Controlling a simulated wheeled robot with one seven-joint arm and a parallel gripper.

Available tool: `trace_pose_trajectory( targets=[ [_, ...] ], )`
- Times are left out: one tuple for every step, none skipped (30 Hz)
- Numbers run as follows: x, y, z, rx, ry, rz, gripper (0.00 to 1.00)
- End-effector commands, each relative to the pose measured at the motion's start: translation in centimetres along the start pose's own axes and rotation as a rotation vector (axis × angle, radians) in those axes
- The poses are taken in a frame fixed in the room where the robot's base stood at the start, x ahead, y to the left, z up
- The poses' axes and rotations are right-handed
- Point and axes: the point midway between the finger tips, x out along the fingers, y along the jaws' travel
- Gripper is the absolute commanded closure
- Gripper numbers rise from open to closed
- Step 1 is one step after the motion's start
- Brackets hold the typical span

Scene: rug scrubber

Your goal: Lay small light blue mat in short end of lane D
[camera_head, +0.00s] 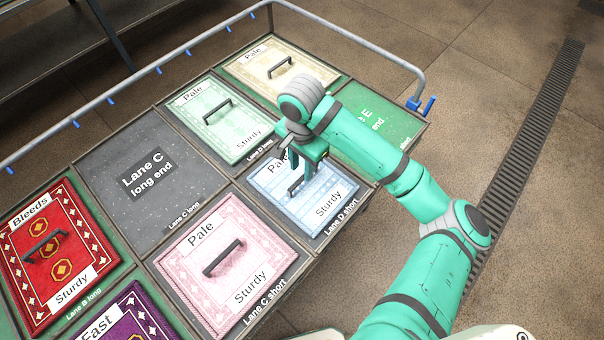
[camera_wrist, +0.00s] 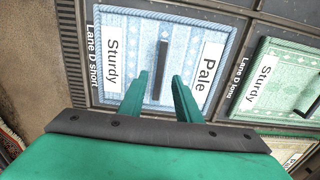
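The small light blue mat (camera_head: 318,207), labelled "Pale" and "Sturdy", lies flat in the compartment marked "Lane D short" (camera_head: 341,217). It also shows in the wrist view (camera_wrist: 133,60), with its dark bar handle (camera_wrist: 161,62) upright in the picture. My gripper (camera_head: 297,165) is over this mat, close to the handle. In the wrist view my gripper (camera_wrist: 160,76) has its two fingers apart, one to each side of the handle, with gaps visible. I cannot tell whether the fingertips reach down to handle height. The arm hides part of the mat's far edge in the head view.
A pink mat (camera_head: 240,282) lies in Lane C short, and Lane C long (camera_head: 104,205) is bare. A green mat (camera_head: 243,134) lies in Lane D long, a cream mat (camera_head: 306,68) beyond it. Lane E's end (camera_head: 352,112) shows bare green. A grey rail (camera_head: 200,40) edges the table.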

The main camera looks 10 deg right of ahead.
Motion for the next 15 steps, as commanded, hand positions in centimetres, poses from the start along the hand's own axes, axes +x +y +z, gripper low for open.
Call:
trace_pose_trajectory(
  targets=[
    [-1.1,-0.1,0.0,-0.001,0.002,-0.002,0.69],
    [-1.6,-0.1,0.0,-0.002,0.002,-0.002,0.69],
    [-2.4,-0.1,0.0,-0.002,0.002,-0.001,0.69],
    [-2.9,-0.1,0.0,-0.002,0.002,-0.001,0.69],
    [-3.4,-0.1,0.0,-0.002,0.002,-0.002,0.69],
    [-4.0,0.0,0.0,-0.002,0.002,-0.001,0.69],
    [-4.4,0.0,-0.1,-0.001,0.003,0.001,0.69],
    [-4.7,0.0,-0.1,-0.001,0.004,0.001,0.69],
    [-5.1,0.0,-0.1,-0.002,0.003,0.001,0.69],
    [-5.3,0.0,-0.1,-0.002,0.002,0.001,0.69],
    [-5.5,0.0,-0.1,-0.001,0.003,0.0,0.69],
    [-5.8,0.0,-0.1,0.0,0.003,0.0,0.69],
    [-5.9,0.0,0.0,0.0,0.002,0.0,0.69],
    [-6.0,0.0,0.0,0.0,0.002,0.0,0.69],
    [-6.0,0.0,0.0,0.0,0.001,0.0,0.69]
  ],
)
